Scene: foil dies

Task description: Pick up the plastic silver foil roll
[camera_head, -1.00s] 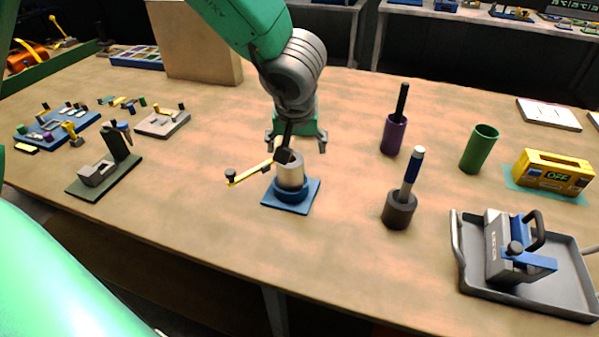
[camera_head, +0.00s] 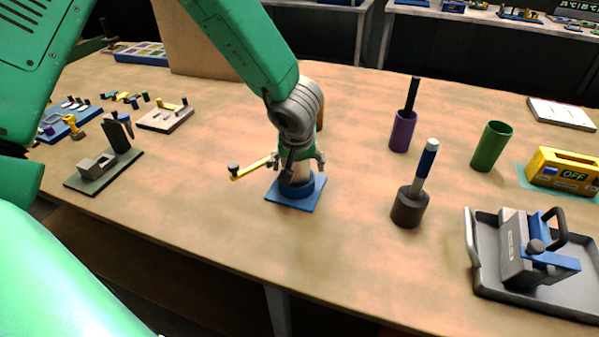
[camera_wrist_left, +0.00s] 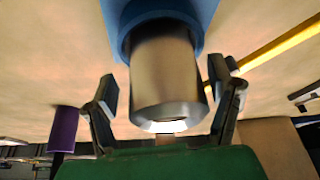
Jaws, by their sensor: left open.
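The silver foil roll (camera_wrist_left: 165,75) stands in a blue holder (camera_head: 305,203) near the middle of the table. In the head view most of the roll is hidden behind my left gripper (camera_head: 302,165). In the left wrist view the roll's metallic body and bright end lie between the two dark fingers of my left gripper (camera_wrist_left: 168,92). The fingers are open, one on each side, with a gap showing to the roll. The blue holder (camera_wrist_left: 208,15) surrounds the roll's far end. My right gripper is not in view.
A yellow bar with a dark knob (camera_head: 250,168) juts left beside the holder. To the right stand a dark cup with a blue-handled tool (camera_head: 409,208), a purple holder (camera_head: 402,132) and a green cup (camera_head: 491,147). A grey tray (camera_head: 478,270) lies front right. The front-middle table is clear.

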